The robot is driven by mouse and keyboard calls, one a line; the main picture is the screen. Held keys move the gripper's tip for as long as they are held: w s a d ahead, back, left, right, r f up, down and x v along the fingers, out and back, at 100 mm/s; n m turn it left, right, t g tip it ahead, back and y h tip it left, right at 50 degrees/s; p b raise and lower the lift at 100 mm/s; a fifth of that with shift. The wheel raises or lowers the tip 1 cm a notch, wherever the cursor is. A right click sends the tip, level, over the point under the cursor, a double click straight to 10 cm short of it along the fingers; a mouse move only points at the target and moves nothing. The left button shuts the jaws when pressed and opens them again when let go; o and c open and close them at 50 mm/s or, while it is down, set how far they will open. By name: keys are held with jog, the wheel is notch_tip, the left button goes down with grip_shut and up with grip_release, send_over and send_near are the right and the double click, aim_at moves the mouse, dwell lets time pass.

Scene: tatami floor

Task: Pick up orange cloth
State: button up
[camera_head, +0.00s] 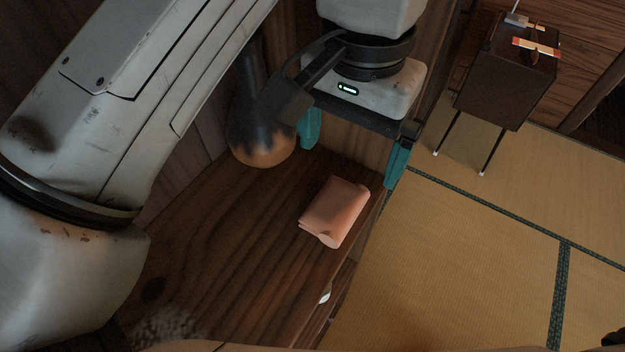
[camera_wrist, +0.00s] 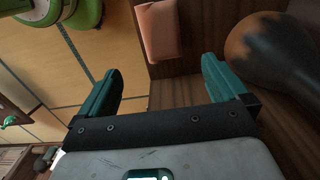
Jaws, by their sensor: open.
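The orange cloth (camera_head: 335,211) is a folded, salmon-orange bundle lying on a dark wooden cabinet top (camera_head: 215,245), close to its right edge. It also shows in the wrist view (camera_wrist: 160,30), at the top and cut off by the frame edge. My gripper (camera_head: 352,152) is open and empty, with teal fingers spread apart. In the head view it appears above and beyond the cloth. In the wrist view the cloth lies past the fingertips (camera_wrist: 160,80), roughly between their lines, with no contact visible.
A dark vase with an orange-brown base (camera_head: 262,143) stands close to my gripper's left finger; it is at the right in the wrist view (camera_wrist: 265,50). Tatami floor (camera_head: 470,260) lies right of the cabinet. A small dark stand (camera_head: 505,80) holds small items. Green round objects (camera_wrist: 60,12) show in the wrist view.

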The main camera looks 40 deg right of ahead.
aim_at(341, 195)
jog(key=f, duration=1)
jog(key=shift+w+f, duration=0.25)
jog(key=shift+f, duration=0.1)
jog(key=c, duration=1)
jog(key=shift+r, duration=0.1)
